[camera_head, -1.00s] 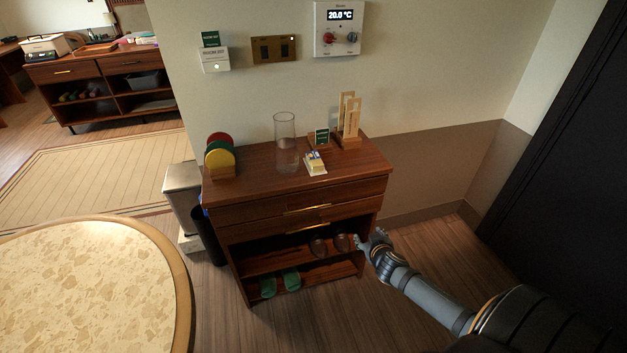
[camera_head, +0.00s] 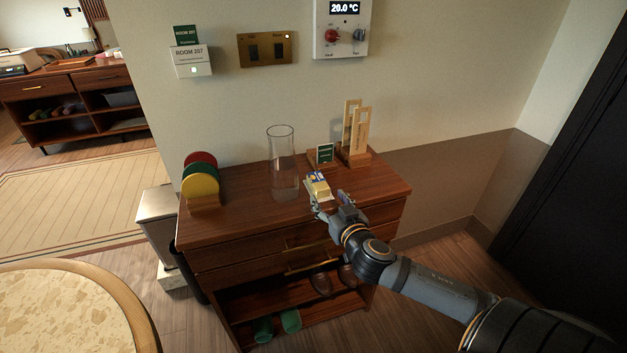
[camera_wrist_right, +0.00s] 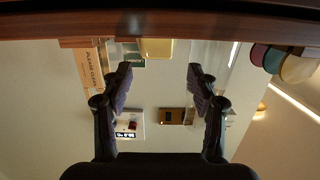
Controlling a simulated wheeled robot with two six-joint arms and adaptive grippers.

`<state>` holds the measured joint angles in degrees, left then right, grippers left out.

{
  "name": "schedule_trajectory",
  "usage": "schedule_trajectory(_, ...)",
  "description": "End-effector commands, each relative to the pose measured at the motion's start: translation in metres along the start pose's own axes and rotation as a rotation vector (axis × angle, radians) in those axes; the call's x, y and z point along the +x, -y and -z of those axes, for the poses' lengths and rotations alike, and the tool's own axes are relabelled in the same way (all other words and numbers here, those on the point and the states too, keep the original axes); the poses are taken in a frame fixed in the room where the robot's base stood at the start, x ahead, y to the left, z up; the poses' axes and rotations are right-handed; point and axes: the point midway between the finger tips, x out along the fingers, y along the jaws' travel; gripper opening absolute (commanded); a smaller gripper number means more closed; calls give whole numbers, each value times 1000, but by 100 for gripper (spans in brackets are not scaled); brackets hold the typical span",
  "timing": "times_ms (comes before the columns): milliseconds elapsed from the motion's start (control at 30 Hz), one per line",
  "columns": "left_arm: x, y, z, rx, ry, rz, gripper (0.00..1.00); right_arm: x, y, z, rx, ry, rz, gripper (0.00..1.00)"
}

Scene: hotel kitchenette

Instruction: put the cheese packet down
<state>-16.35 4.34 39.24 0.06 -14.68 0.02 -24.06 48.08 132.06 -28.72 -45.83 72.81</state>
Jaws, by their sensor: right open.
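The cheese packet (camera_head: 318,186) is small, yellow and white with a blue patch. It sits on the wooden cabinet top (camera_head: 235,222), near the front edge and right of the glass vase. My right gripper (camera_head: 333,202) is at the cabinet's front edge, just in front of the packet. It is open, and its fingers look empty. In the right wrist view the open fingers (camera_wrist_right: 160,78) point at the cabinet edge, with a yellow block, likely the packet (camera_wrist_right: 157,48), between and beyond them. My left gripper is not in view.
A clear glass vase (camera_head: 282,165) stands left of the packet. A small green sign (camera_head: 325,153) and a wooden holder with tall tags (camera_head: 356,135) stand behind it. Coloured discs (camera_head: 201,178) stand at the cabinet's left end. A round table (camera_head: 70,310) is at lower left.

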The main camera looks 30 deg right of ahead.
Motion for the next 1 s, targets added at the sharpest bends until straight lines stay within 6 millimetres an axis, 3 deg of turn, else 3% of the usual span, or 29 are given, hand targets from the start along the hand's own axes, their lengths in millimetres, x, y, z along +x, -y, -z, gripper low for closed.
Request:
schedule_trajectory(100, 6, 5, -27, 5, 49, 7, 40, 14, -1, -2, 5, -3, -5, 60)
schedule_trajectory(200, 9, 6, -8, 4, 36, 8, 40, 32, -1, -2, 9, -4, -3, 60)
schedule_trajectory(367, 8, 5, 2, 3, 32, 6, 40, 51, -1, 0, 4, -1, -2, 60)
schedule_trajectory(567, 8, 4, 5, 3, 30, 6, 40, 59, -2, 1, 3, -1, -2, 60)
schedule_trajectory(800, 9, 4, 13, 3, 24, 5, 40, 98, -4, 5, 5, 0, -2, 60)
schedule_trajectory(1000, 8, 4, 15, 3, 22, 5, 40, 105, -4, 5, -1, 1, 0, 60)
